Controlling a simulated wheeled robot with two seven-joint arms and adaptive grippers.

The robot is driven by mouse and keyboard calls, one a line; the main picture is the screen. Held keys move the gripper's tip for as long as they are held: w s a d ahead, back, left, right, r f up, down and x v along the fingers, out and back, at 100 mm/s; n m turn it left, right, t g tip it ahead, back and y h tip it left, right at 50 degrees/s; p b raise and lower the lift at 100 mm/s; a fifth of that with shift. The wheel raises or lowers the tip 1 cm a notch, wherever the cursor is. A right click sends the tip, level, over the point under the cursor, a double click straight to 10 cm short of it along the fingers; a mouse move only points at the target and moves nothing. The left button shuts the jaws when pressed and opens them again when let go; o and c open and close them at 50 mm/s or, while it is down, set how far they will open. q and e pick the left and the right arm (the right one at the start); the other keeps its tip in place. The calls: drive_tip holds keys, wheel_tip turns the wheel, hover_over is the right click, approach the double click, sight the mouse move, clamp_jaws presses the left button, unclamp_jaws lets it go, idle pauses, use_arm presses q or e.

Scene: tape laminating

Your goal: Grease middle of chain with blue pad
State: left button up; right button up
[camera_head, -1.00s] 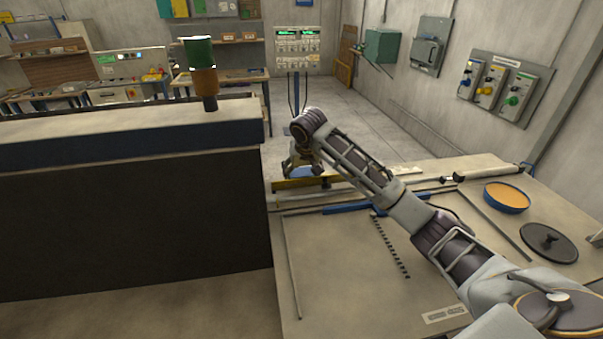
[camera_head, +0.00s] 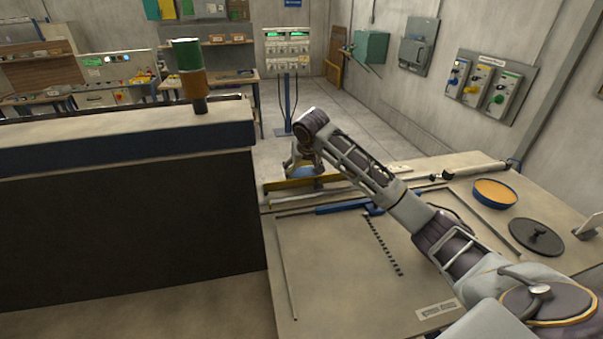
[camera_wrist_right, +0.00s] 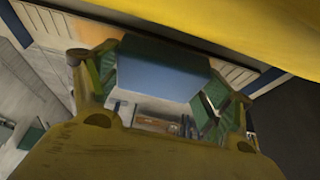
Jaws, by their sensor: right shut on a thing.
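My right gripper (camera_head: 303,168) is at the far left end of the table, over or behind a yellow rail. It is shut on the blue pad (camera_head: 305,174). In the right wrist view the blue pad (camera_wrist_right: 165,78) sits between the green-lined fingers (camera_wrist_right: 165,95). A dark, segmented strip that looks like the chain (camera_head: 383,245) lies on the table, well nearer than the gripper and apart from the pad. A blue tin with orange contents (camera_head: 494,193) stands at the right of the table. My left gripper is not in view.
The yellow rail (camera_head: 285,187) fills the top of the right wrist view (camera_wrist_right: 260,35). A blue bar (camera_head: 343,209) lies behind the chain. A black lid (camera_head: 537,237) is at the right. A large dark-sided bench (camera_head: 120,235) stands left. Bare tabletop (camera_head: 335,265) lies left of the chain.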

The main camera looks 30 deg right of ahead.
drive_tip(key=shift+s+d+f, duration=0.1)
drive_tip(key=shift+f, duration=0.1)
drive_tip(key=shift+s+d+r, duration=0.1)
drive_tip(key=shift+s+d, duration=0.1)
drive_tip(key=shift+d, duration=0.7)
drive_tip(key=shift+s+d+r, duration=0.1)
drive_tip(key=shift+s+d, duration=0.1)
drive_tip(key=shift+d, duration=0.65)
drive_tip(key=shift+d, duration=0.1)
drive_tip(key=shift+s+d, duration=0.2)
drive_tip(key=shift+d, duration=0.65)
drive_tip(key=shift+s+d, duration=0.2)
drive_tip(key=shift+d, duration=0.6)
drive_tip(key=shift+a, duration=0.15)
